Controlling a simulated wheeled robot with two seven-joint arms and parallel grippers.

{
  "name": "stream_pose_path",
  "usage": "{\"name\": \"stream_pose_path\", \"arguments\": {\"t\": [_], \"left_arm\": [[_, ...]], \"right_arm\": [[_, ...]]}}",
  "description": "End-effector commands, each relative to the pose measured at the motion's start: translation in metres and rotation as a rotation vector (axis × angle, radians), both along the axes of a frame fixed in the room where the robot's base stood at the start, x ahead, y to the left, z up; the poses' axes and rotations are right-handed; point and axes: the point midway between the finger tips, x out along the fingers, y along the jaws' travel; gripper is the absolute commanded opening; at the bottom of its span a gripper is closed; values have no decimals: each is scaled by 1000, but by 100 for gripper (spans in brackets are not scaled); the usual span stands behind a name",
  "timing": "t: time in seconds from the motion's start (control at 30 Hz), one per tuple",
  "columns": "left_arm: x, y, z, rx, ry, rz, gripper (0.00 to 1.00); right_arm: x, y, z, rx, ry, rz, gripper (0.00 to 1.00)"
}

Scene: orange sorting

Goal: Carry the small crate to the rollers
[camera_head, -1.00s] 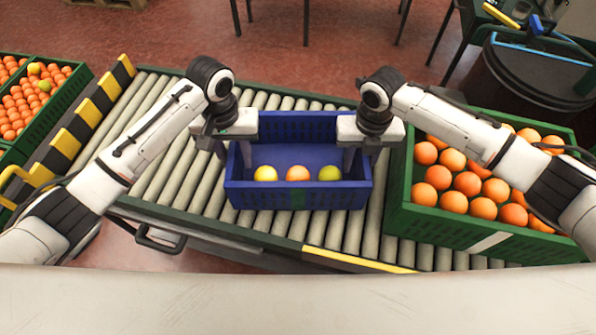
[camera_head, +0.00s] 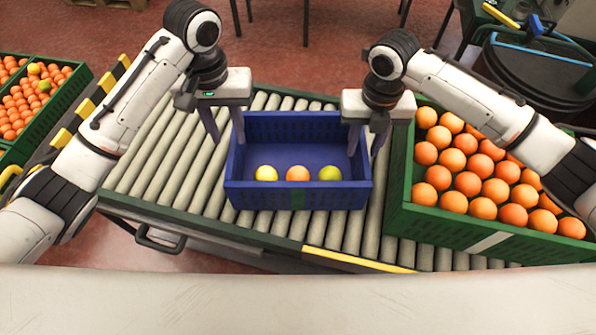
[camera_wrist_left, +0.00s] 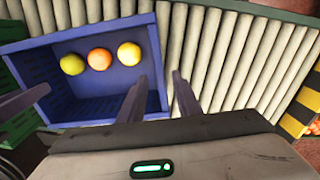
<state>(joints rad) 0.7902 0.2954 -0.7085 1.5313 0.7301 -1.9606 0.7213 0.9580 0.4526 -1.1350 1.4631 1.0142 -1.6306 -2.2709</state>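The small blue crate (camera_head: 262,195) sits level on the rollers (camera_head: 180,165). It holds a yellow fruit (camera_head: 266,173), an orange (camera_head: 298,173) and a yellow-green fruit (camera_head: 330,173). My left gripper (camera_head: 224,135) is open above the crate's left end, its two fingers apart.
A large green crate full of oranges (camera_head: 400,205) stands on the rollers close to the blue crate's right. Green crates of oranges (camera_head: 50,105) lie at the far left. Rollers left of the blue crate are bare. A dark bin (camera_head: 530,80) stands at back right.

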Motion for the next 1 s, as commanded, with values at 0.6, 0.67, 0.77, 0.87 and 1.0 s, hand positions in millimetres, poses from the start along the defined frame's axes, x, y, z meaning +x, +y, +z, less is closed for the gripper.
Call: {"name": "stream_pose_path", "arguments": {"t": [0.6,0.67,0.77,0.87,1.0], "left_arm": [[0,0,-1,0,1,0,31],[0,0,-1,0,1,0,31],[0,0,-1,0,1,0,31],[0,0,0,0,1,0,31],[0,0,-1,0,1,0,31]], "right_arm": [[-1,-1,50,-1,2,-1,31],[0,0,50,-1,1,-1,31],[0,0,49,-1,1,-1,31],[0,0,49,-1,1,-1,31],[-1,0,49,-1,2,-1,31]]}}
